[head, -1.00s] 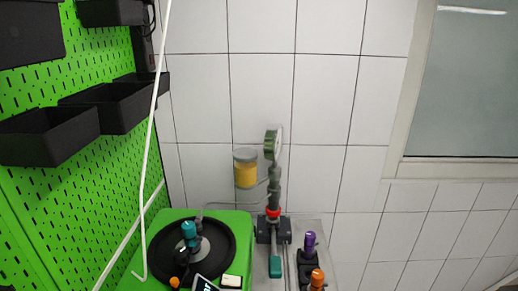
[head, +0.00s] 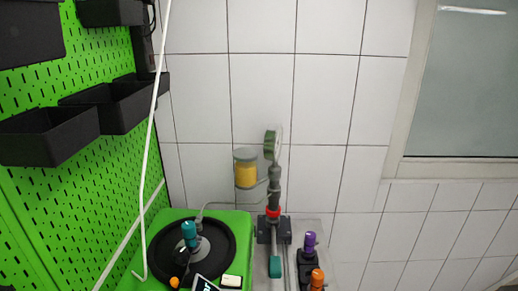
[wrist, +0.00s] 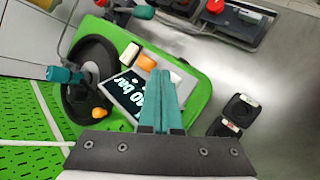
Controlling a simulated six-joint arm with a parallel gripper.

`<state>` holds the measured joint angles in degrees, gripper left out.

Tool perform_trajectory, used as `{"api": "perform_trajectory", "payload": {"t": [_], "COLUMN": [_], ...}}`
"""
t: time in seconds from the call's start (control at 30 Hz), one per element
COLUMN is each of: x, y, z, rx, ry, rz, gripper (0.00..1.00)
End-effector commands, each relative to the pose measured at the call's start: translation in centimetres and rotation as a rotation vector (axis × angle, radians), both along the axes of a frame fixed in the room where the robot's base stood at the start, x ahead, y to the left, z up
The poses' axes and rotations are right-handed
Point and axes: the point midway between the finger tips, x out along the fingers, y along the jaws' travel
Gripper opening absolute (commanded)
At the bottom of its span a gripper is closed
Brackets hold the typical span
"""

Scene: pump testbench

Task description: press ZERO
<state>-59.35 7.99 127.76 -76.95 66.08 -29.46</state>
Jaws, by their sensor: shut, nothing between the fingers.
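My gripper (wrist: 161,76) shows in the wrist view with its two teal fingers shut together and nothing between them. The fingertips appear over or beside the right part of the tilted display panel (wrist: 128,90), which shows large white text ending in "bar". A cream button (wrist: 130,53) and an orange button (wrist: 147,62) lie just beyond the panel, up and left of the fingertips. No ZERO label is readable, and the fingers hide part of the panel. In the head view the display (head: 207,284) and the cream button (head: 232,281) show at the bottom edge; my gripper is not seen there.
The green pump body (wrist: 201,92) carries a black round plate (wrist: 74,100), a teal-capped valve (wrist: 62,74) and an orange knob (wrist: 98,112). Two black blocks (wrist: 234,114) stand right of the fingers on the grey bench. A red knob (wrist: 215,6) is at the top.

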Motion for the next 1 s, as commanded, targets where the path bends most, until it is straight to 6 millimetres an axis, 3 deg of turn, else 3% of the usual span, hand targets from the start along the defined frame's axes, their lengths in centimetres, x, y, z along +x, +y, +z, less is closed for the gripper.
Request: {"api": "perform_trajectory", "payload": {"t": [1.0], "x": [0.0], "y": [-0.01], "z": [-0.87], "rx": [-0.001], "ry": [0.0], "rz": [0.0], "gripper": [0.0]}}
